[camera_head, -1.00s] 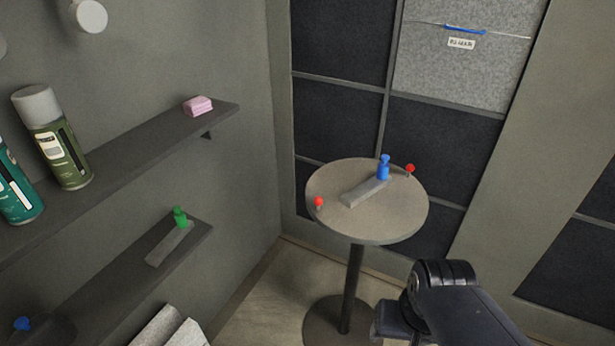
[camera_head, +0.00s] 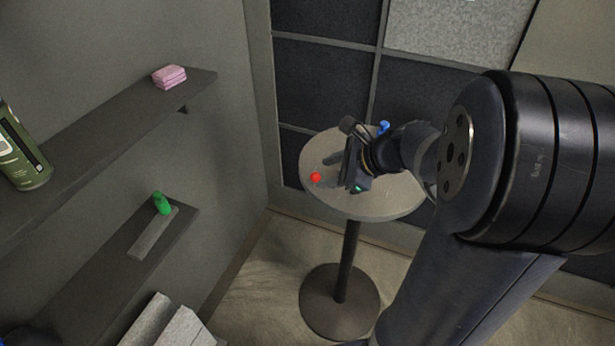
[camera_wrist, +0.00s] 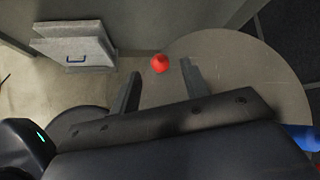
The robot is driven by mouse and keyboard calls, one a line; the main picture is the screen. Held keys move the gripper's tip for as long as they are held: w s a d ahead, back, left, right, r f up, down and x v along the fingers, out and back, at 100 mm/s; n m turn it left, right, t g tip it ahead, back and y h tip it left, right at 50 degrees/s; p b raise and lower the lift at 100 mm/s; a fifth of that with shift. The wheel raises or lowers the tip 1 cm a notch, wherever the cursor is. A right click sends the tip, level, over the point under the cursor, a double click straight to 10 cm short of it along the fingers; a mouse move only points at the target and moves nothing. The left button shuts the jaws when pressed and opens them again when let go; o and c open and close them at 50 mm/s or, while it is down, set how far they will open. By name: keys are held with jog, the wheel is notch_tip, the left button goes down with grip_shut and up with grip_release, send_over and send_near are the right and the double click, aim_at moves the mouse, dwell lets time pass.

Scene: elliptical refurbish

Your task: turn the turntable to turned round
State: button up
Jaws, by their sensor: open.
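The turntable is a round beige top (camera_head: 390,205) on a dark post and round base; its top also shows in the wrist view (camera_wrist: 245,65). A red ball knob (camera_head: 316,177) stands near its left edge, and in the wrist view the knob (camera_wrist: 160,63) lies just beyond and between my fingertips. My gripper (camera_head: 326,171) is open over the left part of the top, its fingers (camera_wrist: 160,75) on either side of the knob's line, with nothing held. A blue knob (camera_head: 383,127) shows behind my wrist. The second red knob and the grey block on top are hidden in the head view.
Two dark wall shelves are at the left. The upper one (camera_head: 120,112) bears a pink sponge (camera_head: 169,76) and a green spray can (camera_head: 20,155); the lower one bears a grey block with a green knob (camera_head: 161,203). Grey slabs (camera_head: 165,325) lie below. A wall stands behind the table.

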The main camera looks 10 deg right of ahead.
aim_at(318, 176)
jog(key=x, duration=0.6)
jog(key=shift+w+a+f+b, duration=0.2)
jog(key=shift+f+b, duration=0.1)
jog(key=shift+b, duration=0.1)
grip_shut()
